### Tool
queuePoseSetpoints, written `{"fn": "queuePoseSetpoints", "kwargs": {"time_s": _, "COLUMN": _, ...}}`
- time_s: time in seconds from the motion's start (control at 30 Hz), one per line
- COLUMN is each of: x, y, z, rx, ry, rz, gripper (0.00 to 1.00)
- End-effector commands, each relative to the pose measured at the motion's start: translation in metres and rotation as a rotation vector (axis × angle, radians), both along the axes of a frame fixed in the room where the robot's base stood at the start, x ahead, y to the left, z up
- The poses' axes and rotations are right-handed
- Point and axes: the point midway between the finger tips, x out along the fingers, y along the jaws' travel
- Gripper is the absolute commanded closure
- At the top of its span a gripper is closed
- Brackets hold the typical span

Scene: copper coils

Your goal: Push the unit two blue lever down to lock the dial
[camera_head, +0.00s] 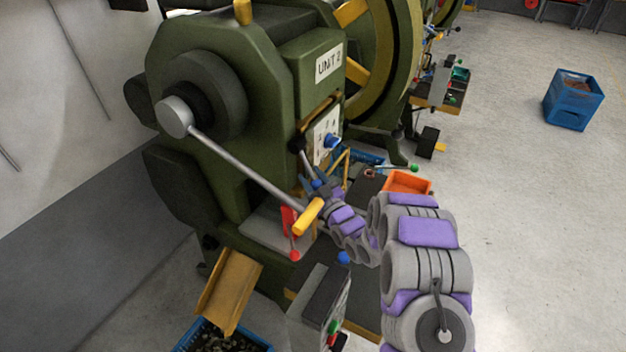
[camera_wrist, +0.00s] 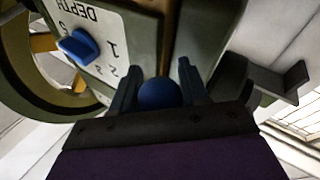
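The unit two machine (camera_head: 285,75) is a green press with a "UNIT 2" label. Its white depth plate (camera_head: 326,134) carries a blue dial (camera_head: 333,141), which also shows in the wrist view (camera_wrist: 78,46). My gripper (camera_head: 316,184) is low in front of the plate, beside a thin grey lever rod (camera_head: 305,160). In the wrist view, a round blue knob (camera_wrist: 159,94) sits between my gripper's two spread fingers (camera_wrist: 159,82). It looks like the lever's end. Whether the fingers touch it I cannot tell. Its lower part is hidden behind the gripper body.
A long grey crank with a yellow handle (camera_head: 308,216) slants in front of the press near my arm. An orange bin (camera_head: 407,183) is to the right. The floor at right is mostly clear around a blue crate (camera_head: 573,100).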

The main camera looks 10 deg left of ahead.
Motion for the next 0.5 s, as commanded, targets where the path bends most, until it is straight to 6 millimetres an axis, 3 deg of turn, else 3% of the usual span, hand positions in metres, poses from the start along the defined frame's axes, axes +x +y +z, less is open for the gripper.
{"fn": "queuePoseSetpoints", "kwargs": {"time_s": 0.2, "x": -0.0004, "y": -0.0003, "z": -0.0012, "rx": -0.001, "ry": 0.003, "rz": 0.0, "gripper": 0.36}}
{"fn": "queuePoseSetpoints", "kwargs": {"time_s": 0.5, "x": -0.0026, "y": -0.0038, "z": -0.0022, "rx": -0.001, "ry": 0.004, "rz": -0.001, "gripper": 0.36}}
